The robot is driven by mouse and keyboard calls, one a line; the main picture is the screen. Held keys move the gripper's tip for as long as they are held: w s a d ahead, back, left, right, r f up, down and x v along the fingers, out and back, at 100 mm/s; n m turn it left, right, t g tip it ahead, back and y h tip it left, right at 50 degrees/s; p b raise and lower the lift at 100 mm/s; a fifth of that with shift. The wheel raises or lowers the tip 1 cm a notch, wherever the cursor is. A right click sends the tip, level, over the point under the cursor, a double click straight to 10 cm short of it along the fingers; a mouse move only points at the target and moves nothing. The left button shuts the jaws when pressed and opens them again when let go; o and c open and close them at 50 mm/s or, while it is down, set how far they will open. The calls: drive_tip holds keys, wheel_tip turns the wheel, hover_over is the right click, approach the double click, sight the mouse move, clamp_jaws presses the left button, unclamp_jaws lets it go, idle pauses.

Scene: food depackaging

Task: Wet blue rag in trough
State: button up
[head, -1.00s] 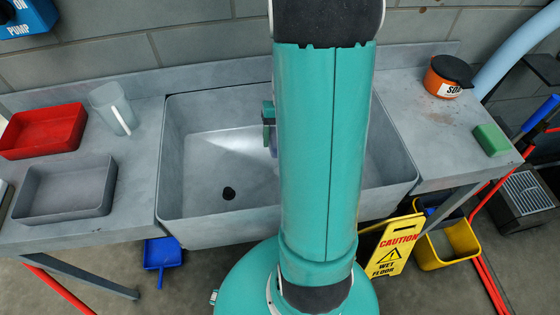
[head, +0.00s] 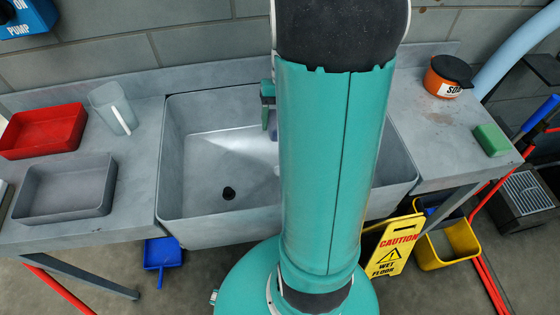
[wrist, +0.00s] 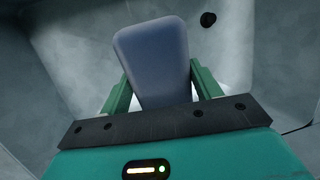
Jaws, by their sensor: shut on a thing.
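The blue rag (wrist: 152,48) shows as a smooth, rounded, blue-grey block in the wrist view. My gripper (wrist: 160,82) is shut on it, with a green finger at each side. The grey trough (head: 188,205) is the wide basin in the middle of the head view. Part of my gripper (head: 268,95) shows over its back part, left of my arm. The arm hides the rest of the gripper and most of the trough's right half. I cannot tell whether the rag is wet or touches the trough.
A dark drain hole (head: 229,193) is in the trough floor. On the left counter are a red tray (head: 45,145), a grey tray (head: 65,208) and a clear jug (head: 113,105). On the right are a soap tub (head: 446,80) and a green sponge (head: 491,140).

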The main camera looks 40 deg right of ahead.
drive_tip(key=shift+r, duration=2.4)
drive_tip(key=shift+r, duration=0.1)
idle(0.3)
drive_tip(key=shift+r, duration=1.95)
